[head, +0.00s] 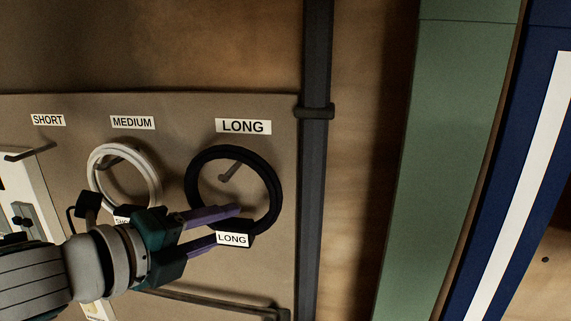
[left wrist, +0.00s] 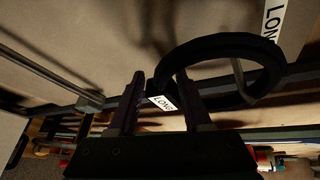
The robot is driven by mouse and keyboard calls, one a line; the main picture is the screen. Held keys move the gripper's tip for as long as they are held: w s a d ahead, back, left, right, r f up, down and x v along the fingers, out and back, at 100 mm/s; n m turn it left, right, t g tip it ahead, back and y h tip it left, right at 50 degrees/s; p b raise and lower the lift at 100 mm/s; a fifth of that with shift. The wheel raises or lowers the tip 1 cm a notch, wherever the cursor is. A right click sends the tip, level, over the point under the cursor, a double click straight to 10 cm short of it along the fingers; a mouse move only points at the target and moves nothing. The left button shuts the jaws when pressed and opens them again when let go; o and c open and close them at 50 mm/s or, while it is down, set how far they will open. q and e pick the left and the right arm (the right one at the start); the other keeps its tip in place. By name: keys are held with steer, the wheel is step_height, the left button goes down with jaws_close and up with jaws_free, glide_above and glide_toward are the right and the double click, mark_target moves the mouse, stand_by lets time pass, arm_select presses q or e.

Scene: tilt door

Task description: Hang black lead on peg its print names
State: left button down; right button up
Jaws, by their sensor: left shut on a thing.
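The black lead (head: 272,190) is a coiled ring with a tag printed LONG (head: 232,239). My left gripper (head: 227,223) is shut on the black block at the ring's lower edge. The peg under the LONG label (head: 230,171) shows inside the ring's opening, with a gap below the ring's top. In the left wrist view the ring (left wrist: 205,48) extends right of the fingers (left wrist: 163,98), and the peg (left wrist: 238,75) shows within the loop. I cannot tell whether the ring touches the peg. My right gripper is not in view.
A white lead (head: 92,178) hangs around the peg under the MEDIUM label (head: 132,122); its tag is partly hidden by my gripper. The peg under SHORT (head: 30,152) is bare. A dark vertical post (head: 317,180) stands right of the board (head: 200,104).

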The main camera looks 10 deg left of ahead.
arm_select(q)
steer(key=shift+w+f, duration=0.15)
steer(key=shift+w, duration=0.15)
stand_by(0.4)
steer(key=shift+w+f+b, duration=0.1)
steer(key=shift+w+b, duration=0.1)
steer(key=shift+b, duration=0.2)
steer(key=shift+w+f, duration=0.15)
steer(key=shift+f, duration=0.15)
stand_by(0.9)
steer(key=shift+c, duration=1.3)
jaws_free()
